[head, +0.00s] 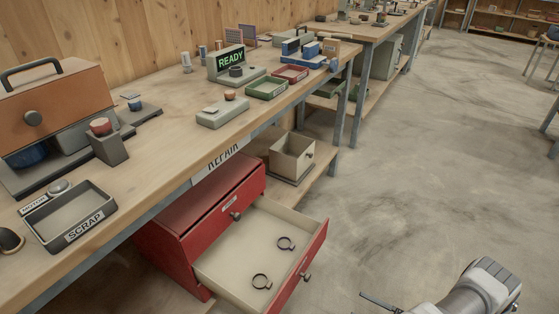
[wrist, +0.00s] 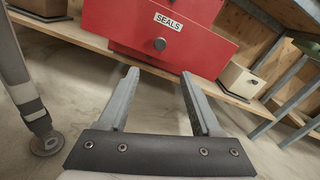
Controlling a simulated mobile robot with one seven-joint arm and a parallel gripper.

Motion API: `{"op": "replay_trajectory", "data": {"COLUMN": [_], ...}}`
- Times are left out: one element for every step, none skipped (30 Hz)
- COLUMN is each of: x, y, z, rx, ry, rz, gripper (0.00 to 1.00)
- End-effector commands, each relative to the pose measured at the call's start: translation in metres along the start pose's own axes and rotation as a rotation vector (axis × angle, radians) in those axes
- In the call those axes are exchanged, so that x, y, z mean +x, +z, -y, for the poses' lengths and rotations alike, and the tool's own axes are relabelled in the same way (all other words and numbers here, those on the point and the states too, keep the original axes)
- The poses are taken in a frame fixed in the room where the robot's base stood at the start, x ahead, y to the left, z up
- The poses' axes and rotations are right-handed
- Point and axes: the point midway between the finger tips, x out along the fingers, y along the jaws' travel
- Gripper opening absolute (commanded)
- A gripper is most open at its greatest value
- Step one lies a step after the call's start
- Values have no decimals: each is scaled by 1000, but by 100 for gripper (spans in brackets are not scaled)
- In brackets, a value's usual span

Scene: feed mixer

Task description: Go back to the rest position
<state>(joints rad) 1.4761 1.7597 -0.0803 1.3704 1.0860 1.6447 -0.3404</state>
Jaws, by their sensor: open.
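My gripper (wrist: 158,90) is open and empty in the wrist view, its two fingers apart over the floor in front of a red drawer unit. In the head view only a grey part of my arm shows at the bottom right; the fingers are not clearly seen there. In the wrist view the drawer front (wrist: 165,42) has a SEALS label and a round knob.
The wooden bench (head: 160,140) carries a SCRAP tray (head: 70,219), a READY display (head: 231,61), a green tray (head: 267,88) and a red tray (head: 291,73). A beige bin (head: 291,157) sits on the lower shelf. The concrete floor (head: 430,170) to the right is clear.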

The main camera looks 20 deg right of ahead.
Motion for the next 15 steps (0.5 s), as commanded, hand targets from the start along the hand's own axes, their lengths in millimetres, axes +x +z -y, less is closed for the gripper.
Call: {"op": "replay_trajectory", "data": {"x": [0,0,0,1,2,3,4,6,10,13,16,22,27,31,38], "y": [0,0,1,2,4,7,10,15,22,28,34,44,51,58,69], "z": [0,0,1,3,5,10,14,19,27,34,40,49,56,62,69], "rx": [0,0,-2,-5,-10,-18,-26,-36,-51,-66,-80,-101,-117,-134,-156], "ry": [0,1,4,11,21,41,61,85,122,156,190,240,277,314,362], "rz": [0,0,-1,-2,-4,-7,-11,-15,-21,-26,-34,-41,-48,-55,-64], "gripper": [66,66,66,66,66,66,66,66,66,66,66,66,66,66,66]}}
